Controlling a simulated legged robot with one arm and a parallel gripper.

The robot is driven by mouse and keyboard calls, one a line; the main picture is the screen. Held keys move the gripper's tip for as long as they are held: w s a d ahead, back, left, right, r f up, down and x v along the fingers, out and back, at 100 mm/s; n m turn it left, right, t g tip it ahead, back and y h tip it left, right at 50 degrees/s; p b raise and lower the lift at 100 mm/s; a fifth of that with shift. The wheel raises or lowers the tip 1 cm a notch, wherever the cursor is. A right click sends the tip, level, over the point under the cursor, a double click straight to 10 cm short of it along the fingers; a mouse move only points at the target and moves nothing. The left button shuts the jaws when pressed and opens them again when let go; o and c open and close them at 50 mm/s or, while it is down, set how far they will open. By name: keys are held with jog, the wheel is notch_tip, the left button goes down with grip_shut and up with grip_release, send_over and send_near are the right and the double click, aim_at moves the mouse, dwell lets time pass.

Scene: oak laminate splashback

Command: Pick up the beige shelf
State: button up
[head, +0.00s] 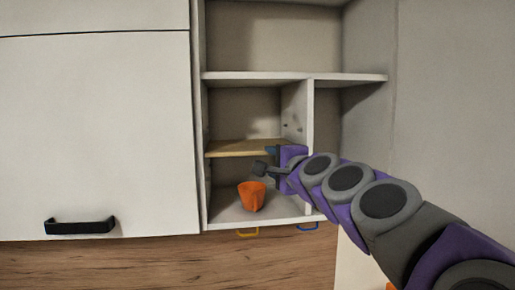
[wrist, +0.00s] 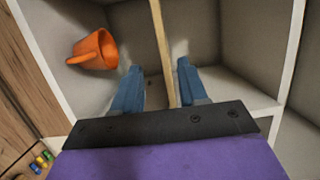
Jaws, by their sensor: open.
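The beige shelf (head: 232,148) is a thin wooden board lying level in the left compartment of the open white cabinet. In the wrist view the beige shelf (wrist: 161,45) shows edge-on, running between the two blue fingers. My gripper (head: 268,160) is at the right part of the shelf's front edge in the head view. The wrist view shows my gripper (wrist: 158,84) open, with one finger on each side of the board and a gap on both sides. The black gripper base hides the near end of the board.
An orange cup (head: 251,196) stands on the cabinet floor below the shelf; it also shows in the wrist view (wrist: 95,50). A white upright divider (head: 310,130) is close right of my gripper. A closed white door (head: 95,130) is on the left. Yellow (head: 248,233) and blue hooks hang underneath.

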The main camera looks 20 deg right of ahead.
send_near(240, 149)
jog(key=w, duration=0.1)
jog(key=w+a, duration=0.1)
jog(key=w, duration=0.1)
jog(key=shift+a+f, duration=0.25)
jog(key=shift+f, duration=0.1)
jog(key=d, duration=0.2)
jog(key=w+d, duration=0.1)
jog(key=d, duration=0.1)
jog(key=w+d, duration=0.1)
jog(key=shift+w+d+f, duration=0.25)
jog(key=shift+d, duration=0.15)
jog(key=w+a, duration=0.3)
jog(key=w+a+p, duration=0.1)
jog(key=a, duration=0.1)
jog(key=shift+w+a+r, duration=0.15)
jog(key=shift+a+r, duration=0.1)
jog(key=shift+r, duration=0.05)
jog(key=shift+w+d, duration=0.15)
jog(key=shift+w, duration=0.15)
jog(key=d, duration=0.4)
jog(key=shift+f, duration=0.1)
jog(key=shift+s+d, duration=0.1)
jog(key=shift+d, duration=0.25)
jog(key=shift+c, duration=1.5)
jog(key=a, duration=0.3)
jog(key=shift+a, duration=0.3)
grip_shut()
jog(key=shift+d, duration=0.45)
